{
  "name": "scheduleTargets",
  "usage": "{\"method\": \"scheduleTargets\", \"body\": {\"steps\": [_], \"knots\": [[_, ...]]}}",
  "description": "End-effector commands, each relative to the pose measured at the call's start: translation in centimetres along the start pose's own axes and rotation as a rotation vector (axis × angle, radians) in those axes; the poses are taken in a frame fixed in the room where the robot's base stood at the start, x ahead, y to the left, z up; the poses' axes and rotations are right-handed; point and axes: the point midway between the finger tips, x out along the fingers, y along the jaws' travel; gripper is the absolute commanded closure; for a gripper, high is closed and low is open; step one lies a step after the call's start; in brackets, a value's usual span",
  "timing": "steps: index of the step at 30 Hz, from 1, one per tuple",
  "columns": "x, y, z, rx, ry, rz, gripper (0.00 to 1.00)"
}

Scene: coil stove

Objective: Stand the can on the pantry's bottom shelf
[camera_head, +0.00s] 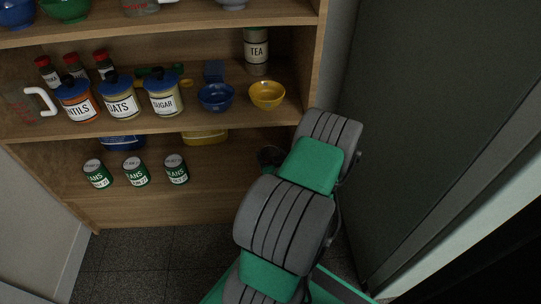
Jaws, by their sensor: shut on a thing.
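The bottom shelf (215,184) of the wooden pantry holds three green-and-white bean cans standing in a row: a left one (98,173), a middle one (136,171) and a right one (176,169). My arm reaches up from the lower right to the right end of this shelf. My gripper (270,157) is mostly hidden behind my arm; only a small dark part shows at the bottom shelf's opening, right of the cans. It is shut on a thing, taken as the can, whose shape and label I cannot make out. Whether it touches the shelf is hidden.
The shelf above holds labelled jars (120,100), a blue bowl (216,96), a yellow bowl (267,95) and a tea canister (256,52). Blue (123,142) and yellow (205,137) items stand behind the cans. The pantry's right side panel is close to my arm. Bare shelf shows right of the cans.

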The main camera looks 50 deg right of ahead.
Motion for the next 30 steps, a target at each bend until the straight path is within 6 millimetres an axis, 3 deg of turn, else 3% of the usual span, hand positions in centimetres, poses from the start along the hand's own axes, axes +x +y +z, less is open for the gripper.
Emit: {"method": "scheduleTargets", "body": {"steps": [1, 2, 3, 9, 19, 23, 30], "knots": [[0.1, 0.0, 0.2, 0.0, 0.002, 0.0, 1.0], [0.0, 0.0, 0.2, 0.0, -0.001, 0.0, 0.33], [0.0, 0.0, 0.1, 0.0, -0.001, 0.0, 0.3], [0.0, 0.0, 0.1, 0.0, -0.001, 0.0, 0.14], [-0.4, 0.0, -0.3, 0.001, -0.001, 0.001, 0.14], [-2.9, 0.2, -0.3, 0.005, -0.003, 0.005, 0.14], [-9.3, 0.2, -0.4, 0.005, -0.001, 0.008, 0.14]]}}
